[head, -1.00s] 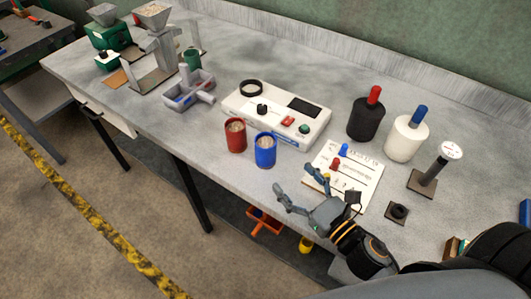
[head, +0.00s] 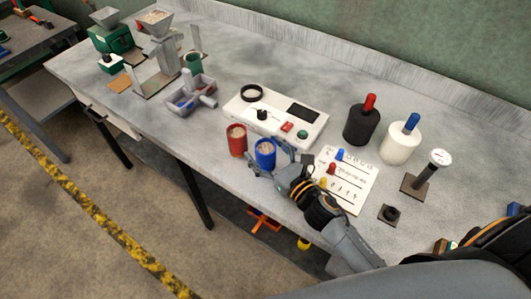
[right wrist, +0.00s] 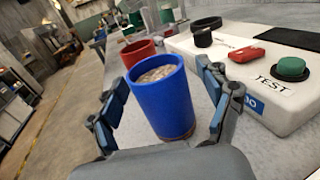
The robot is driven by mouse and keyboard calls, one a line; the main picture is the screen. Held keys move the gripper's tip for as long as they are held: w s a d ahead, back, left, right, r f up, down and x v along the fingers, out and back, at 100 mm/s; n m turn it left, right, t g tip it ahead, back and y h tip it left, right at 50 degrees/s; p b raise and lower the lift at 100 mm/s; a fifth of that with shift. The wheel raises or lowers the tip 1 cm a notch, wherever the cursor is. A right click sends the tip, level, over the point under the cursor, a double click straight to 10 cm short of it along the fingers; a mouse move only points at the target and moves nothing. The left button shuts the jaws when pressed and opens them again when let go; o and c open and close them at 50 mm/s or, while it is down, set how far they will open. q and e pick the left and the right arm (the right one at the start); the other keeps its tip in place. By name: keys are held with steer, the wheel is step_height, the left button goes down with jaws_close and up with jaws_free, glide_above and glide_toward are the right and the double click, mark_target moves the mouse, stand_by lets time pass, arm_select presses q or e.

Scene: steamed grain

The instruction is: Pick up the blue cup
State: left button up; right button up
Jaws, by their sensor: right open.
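The blue cup (head: 265,150), filled with pale grain, stands upright on the grey workbench (head: 200,130). The right wrist view shows the same blue cup (right wrist: 162,102) between the two fingers of my right gripper (right wrist: 160,112). The fingers are open, one on each side of the cup, and I cannot tell whether either touches it. In the head view my right gripper (head: 268,162) is at the cup's near side and covers its lower part. The red cup (head: 237,139), also with grain, stands just left of the blue cup. My left gripper is not in view.
A white device (head: 270,118) with a green button is close behind the cups. A printed sheet with small coloured pieces (head: 350,185) lies to the right. A black bottle (head: 361,125) and a white bottle (head: 400,143) stand farther right. The bench's front edge is close by.

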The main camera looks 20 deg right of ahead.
jaws_close()
stand_by(0.3)
